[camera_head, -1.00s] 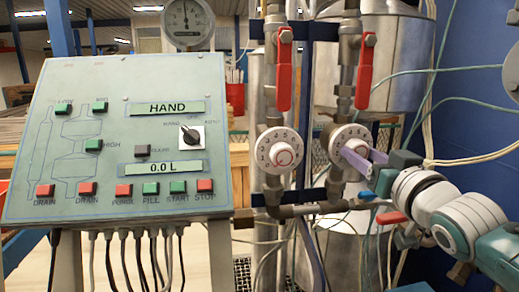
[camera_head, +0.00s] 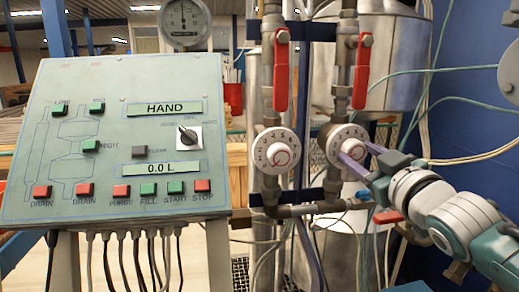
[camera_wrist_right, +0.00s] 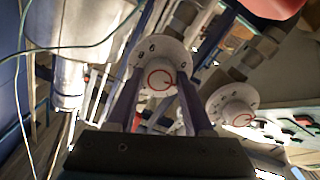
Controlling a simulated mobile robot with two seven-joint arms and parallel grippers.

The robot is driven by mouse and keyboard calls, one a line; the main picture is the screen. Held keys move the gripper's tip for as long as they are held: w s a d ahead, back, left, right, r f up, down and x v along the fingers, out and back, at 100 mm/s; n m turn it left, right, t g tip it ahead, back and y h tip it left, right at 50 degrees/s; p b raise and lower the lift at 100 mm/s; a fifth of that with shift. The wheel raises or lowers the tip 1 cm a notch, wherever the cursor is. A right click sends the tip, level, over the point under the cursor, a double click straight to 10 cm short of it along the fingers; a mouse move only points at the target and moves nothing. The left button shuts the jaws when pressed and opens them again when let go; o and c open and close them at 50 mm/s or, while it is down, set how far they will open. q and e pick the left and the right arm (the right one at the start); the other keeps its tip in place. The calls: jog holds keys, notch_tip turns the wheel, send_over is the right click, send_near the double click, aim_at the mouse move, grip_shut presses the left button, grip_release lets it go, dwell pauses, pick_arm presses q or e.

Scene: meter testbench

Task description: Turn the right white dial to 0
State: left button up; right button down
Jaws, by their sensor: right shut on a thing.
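The right white dial (camera_head: 350,133) is a round disc with numbers on its rim and a raised knob with a red ring on its face. It sits on the right vertical pipe, under a red lever. My right gripper (camera_head: 357,152) comes from the lower right, its purple fingers at the dial. In the right wrist view the fingers lie on both sides of the knob (camera_wrist_right: 160,76) and are shut on it. The number at the dial's mark is too small to read. My left gripper does not show.
The left white dial (camera_head: 278,151) sits close beside, on the left pipe. Red valve levers (camera_head: 362,72) hang above the dials. A control panel (camera_head: 115,140) reading HAND and 0.0 L stands at left. Thin hoses (camera_head: 425,85) run on the right.

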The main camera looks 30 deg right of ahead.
jog(key=n, duration=0.4)
jog(key=shift+n, duration=1.4)
jog(key=shift+c, duration=1.4)
grip_release()
